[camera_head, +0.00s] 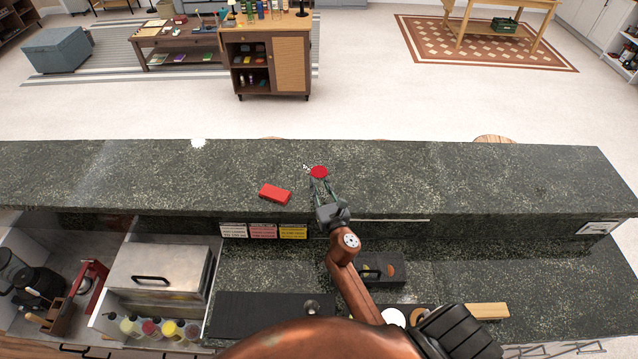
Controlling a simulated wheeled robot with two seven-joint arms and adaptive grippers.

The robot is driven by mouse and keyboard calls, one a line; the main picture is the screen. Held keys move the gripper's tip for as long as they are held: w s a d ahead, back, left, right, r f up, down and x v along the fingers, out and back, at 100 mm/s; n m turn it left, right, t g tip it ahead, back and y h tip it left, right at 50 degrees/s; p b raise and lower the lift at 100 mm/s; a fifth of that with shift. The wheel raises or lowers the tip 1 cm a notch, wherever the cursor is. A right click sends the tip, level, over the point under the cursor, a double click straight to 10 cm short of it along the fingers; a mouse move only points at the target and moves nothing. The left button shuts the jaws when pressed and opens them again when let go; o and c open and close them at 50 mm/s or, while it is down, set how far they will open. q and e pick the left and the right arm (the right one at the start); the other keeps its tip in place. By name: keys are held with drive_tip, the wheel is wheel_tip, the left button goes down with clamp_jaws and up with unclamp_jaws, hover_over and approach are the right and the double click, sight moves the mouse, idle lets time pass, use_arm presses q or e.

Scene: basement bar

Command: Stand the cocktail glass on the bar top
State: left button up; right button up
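The cocktail glass (318,172) shows from above as a round red disc, with a small pale piece at its left edge. It is over the dark stone bar top (480,178), near the middle. Its stem and foot are hidden, so I cannot tell whether it touches the bar top. My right gripper (322,187) is at the near side of the glass, with its fingers reaching to the glass. The fingers are too small in view to tell whether they are shut on it. My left gripper is not in view.
A red box (275,194) lies on the bar top just left of the glass. A small white round item (198,142) is at the far edge. The rest of the bar top is mostly clear. A lower counter with a black holder (378,268) and a steel bin (158,268) lies nearer.

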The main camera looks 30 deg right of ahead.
drive_tip(key=shift+o, duration=0.3)
drive_tip(key=shift+r, duration=0.3)
drive_tip(key=b+v, duration=0.1)
drive_tip(key=v, duration=1.1)
